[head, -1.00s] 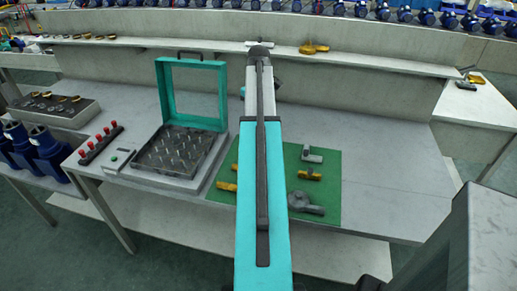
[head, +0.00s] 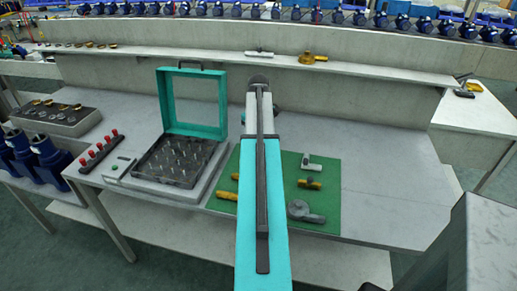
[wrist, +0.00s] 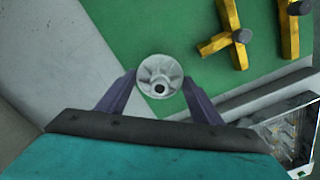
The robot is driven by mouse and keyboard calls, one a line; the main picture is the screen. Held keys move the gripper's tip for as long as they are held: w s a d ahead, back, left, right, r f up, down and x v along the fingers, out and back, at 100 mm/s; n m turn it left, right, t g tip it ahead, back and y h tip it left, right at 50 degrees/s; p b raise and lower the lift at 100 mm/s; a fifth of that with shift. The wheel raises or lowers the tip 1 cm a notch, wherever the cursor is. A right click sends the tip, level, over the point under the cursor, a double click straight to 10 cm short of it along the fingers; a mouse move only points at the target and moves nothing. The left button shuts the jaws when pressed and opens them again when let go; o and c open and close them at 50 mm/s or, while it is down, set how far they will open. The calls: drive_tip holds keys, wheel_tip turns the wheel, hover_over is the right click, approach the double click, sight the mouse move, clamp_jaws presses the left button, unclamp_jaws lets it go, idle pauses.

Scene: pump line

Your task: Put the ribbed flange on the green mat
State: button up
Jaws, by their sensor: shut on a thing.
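The ribbed flange (wrist: 160,76) is a pale grey round piece with radial ribs and a dark centre hole. My gripper (wrist: 160,86) is shut on it, one finger on each side, in the wrist view. The green mat (head: 332,195) lies on the table in the head view, partly behind my arm. In the wrist view the mat (wrist: 135,30) fills the upper part, and the flange overlaps its edge in the picture. The flange's height above the mat cannot be told. My arm hides the gripper and flange in the head view.
The mat holds yellow fittings (head: 309,184), a grey fitting (head: 311,163) and a grey round part with an arm (head: 304,211). Left of it stands an open teal-lidded case (head: 168,108) with a pin-filled tray. The table right of the mat is clear.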

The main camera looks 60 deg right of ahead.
drive_tip(key=shift+f+p, duration=0.3)
drive_tip(key=shift+f, duration=1.55)
drive_tip(key=shift+f, duration=0.1)
drive_tip(key=o, duration=1.2)
drive_tip(key=shift+r+b, duration=0.7)
drive_tip(key=shift+r, duration=5.45)
drive_tip(key=shift+w+a, duration=0.1)
